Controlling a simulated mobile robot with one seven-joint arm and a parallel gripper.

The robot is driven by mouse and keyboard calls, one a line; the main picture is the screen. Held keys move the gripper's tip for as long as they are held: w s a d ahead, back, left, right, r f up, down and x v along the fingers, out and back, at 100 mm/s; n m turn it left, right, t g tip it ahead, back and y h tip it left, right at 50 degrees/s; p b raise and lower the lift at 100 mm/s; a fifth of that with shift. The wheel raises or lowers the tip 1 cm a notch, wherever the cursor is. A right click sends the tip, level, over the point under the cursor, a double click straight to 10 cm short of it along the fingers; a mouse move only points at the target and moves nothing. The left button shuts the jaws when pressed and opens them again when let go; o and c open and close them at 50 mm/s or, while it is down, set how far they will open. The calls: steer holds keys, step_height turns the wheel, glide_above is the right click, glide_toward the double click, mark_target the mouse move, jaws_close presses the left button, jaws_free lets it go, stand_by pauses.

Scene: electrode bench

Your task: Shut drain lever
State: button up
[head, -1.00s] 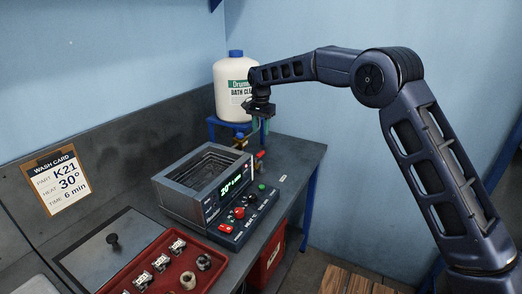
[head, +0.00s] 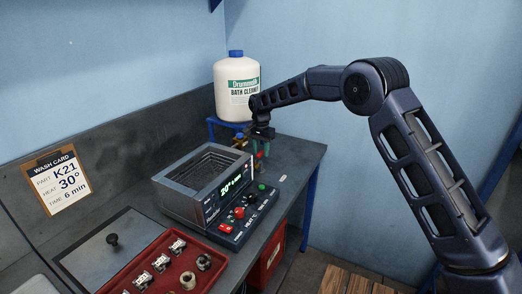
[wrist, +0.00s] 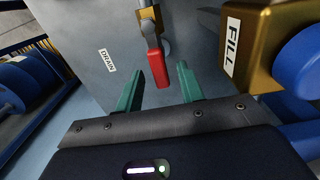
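In the head view my gripper (head: 261,153) is low at the bath's far right side, and the red lever is hard to make out there.
A brass valve body marked FILL (wrist: 255,40) with a blue knob (wrist: 300,60) is close on the right of my gripper. The cleaner jug (head: 236,85) stands on a blue stand behind it. The control panel (head: 243,213) and red parts tray (head: 165,270) lie in front.

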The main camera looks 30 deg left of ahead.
jaws_close()
steer(key=shift+d+m, duration=0.15)
steer(key=shift+m, duration=0.15)
steer(key=s+d+m, duration=0.5)
steer(key=m, duration=1.2)
steer(key=shift+s, duration=0.15)
steer(key=shift+m, duration=0.3)
stand_by(0.4)
